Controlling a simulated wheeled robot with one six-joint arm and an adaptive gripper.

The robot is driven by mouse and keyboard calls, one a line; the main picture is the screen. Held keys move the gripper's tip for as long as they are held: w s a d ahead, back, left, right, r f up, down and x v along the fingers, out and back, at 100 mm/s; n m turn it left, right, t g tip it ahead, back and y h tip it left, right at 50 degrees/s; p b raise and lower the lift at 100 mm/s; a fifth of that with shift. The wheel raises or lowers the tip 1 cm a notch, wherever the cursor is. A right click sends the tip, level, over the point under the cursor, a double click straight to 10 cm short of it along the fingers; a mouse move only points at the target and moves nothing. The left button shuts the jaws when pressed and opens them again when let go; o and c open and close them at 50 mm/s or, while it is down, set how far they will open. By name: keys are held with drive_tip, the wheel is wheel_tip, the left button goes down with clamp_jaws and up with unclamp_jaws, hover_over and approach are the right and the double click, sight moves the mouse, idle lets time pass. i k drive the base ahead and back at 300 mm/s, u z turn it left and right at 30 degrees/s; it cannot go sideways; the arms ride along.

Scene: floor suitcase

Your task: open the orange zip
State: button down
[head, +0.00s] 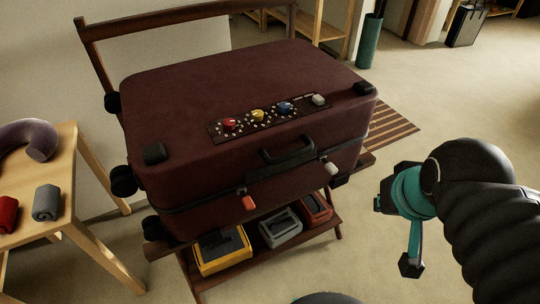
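A dark maroon suitcase (240,85) lies flat and closed on a wooden rack. An orange zip pull (249,203) hangs on its front side, left of the black handle (288,150). A pale zip pull (331,169) hangs on the same side, further right. A dark seam runs along that side. My gripper (396,235), black and teal, is in the air to the right of the suitcase, well apart from both pulls. Its two fingers are spread, with nothing visible between them. Part of it is hidden behind my arm.
A panel (268,117) with red, yellow, blue and pale pieces lies on the suitcase top. The rack's lower shelf holds yellow (222,251), grey (280,228) and red boxes (316,208). A wooden table (60,170) stands left. The floor at front right is clear.

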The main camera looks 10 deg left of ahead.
sight(249, 204)
drive_tip(key=z, duration=1.65)
drive_tip(key=k, duration=1)
drive_tip(key=u, duration=1.8)
